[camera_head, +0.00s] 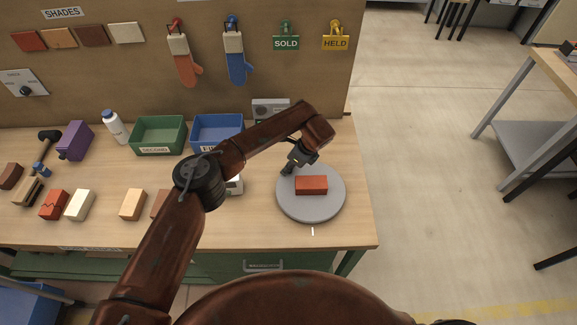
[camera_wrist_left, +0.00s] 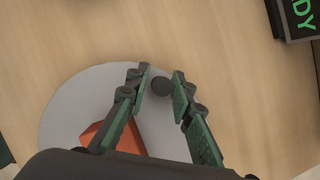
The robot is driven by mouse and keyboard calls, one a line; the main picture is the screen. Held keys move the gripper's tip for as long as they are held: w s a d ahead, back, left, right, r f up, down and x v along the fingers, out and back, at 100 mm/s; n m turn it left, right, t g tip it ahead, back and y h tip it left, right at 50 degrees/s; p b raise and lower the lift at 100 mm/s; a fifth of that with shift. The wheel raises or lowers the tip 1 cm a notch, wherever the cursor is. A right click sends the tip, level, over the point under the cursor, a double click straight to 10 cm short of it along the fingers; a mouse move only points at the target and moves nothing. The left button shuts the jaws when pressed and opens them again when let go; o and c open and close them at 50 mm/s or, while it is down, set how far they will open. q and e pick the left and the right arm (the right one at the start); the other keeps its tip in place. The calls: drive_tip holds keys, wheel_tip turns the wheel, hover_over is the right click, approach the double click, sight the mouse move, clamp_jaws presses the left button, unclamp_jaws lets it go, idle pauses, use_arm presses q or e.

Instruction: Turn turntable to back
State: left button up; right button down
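The turntable (camera_head: 310,212) is a round grey disc near the right end of the workbench. A red brick (camera_head: 311,185) lies flat on it. My left gripper (camera_head: 287,170) is at the disc's back left edge, behind the brick. In the left wrist view, the left gripper (camera_wrist_left: 161,74) has its fingers apart, with a dark round knob (camera_wrist_left: 161,86) between them at the edge of the turntable (camera_wrist_left: 62,112). A small gap seems to show on each side of the knob. The brick (camera_wrist_left: 98,134) is partly hidden by a finger. My right gripper is out of view.
A blue bin (camera_head: 216,129) and a green bin (camera_head: 158,134) stand at the back. Several bricks, a bottle (camera_head: 115,127) and a mallet (camera_head: 47,144) are to the left. A grey box (camera_head: 270,108) stands behind the turntable. A short white mark (camera_head: 312,231) is in front of it.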

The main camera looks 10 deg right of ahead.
use_arm(q)
drive_tip(key=shift+o, duration=1.3)
drive_tip(key=shift+r, duration=0.1)
drive_tip(key=v, duration=1.2)
drive_tip(key=shift+w, duration=0.1)
